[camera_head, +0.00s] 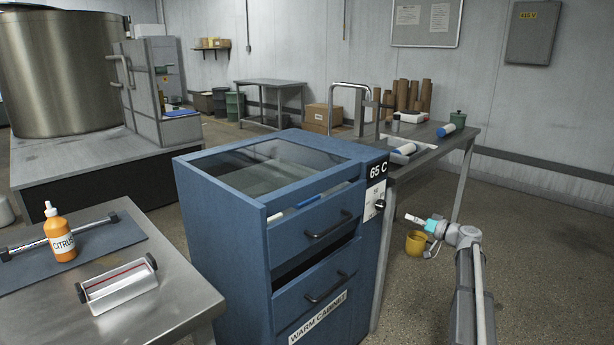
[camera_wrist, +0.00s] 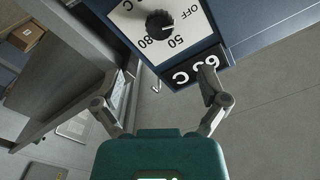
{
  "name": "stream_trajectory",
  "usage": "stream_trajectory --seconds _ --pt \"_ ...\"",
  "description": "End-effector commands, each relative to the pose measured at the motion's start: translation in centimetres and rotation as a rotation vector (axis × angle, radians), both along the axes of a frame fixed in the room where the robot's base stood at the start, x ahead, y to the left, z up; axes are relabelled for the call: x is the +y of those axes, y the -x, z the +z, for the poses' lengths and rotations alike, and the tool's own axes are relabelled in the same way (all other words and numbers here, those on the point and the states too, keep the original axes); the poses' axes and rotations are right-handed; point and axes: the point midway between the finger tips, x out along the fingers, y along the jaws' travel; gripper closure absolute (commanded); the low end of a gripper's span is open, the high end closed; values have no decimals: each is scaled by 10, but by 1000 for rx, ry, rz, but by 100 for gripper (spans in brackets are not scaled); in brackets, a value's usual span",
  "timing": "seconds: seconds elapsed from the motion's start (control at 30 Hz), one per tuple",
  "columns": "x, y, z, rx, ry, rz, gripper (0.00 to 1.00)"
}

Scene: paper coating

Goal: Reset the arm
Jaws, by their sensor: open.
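My arm is in the head view at the right, reaching left toward the front right corner of the blue warm cabinet (camera_head: 240,225). My gripper (camera_head: 408,217) is beside the cabinet's control panel (camera_head: 375,201). In the wrist view my gripper (camera_wrist: 158,74) has its two fingers spread apart, with nothing between them. The panel with its black dial (camera_wrist: 160,24) and the temperature display (camera_wrist: 195,68) shows beyond the fingers. The display reads 65 C in the head view. Whether a fingertip touches the cabinet cannot be told.
A steel table (camera_head: 165,310) at front left bears an orange citrus bottle (camera_head: 61,237) and a metal roller tool (camera_head: 118,285). A bench (camera_head: 440,150) with rolls stands behind the cabinet. A yellow bucket (camera_head: 415,244) is just below my gripper in the picture. Floor at right is clear.

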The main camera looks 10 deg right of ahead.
Motion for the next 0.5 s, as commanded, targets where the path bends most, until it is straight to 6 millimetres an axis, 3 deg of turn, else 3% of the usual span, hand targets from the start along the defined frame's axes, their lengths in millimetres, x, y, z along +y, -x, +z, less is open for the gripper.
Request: stream_trajectory --seconds 0.17,0.23,0.5 --pt "30 7 -11 59 23 38 7" --pt "50 13 -20 104 41 64 7" --pt "158 58 -72 393 171 189 7"
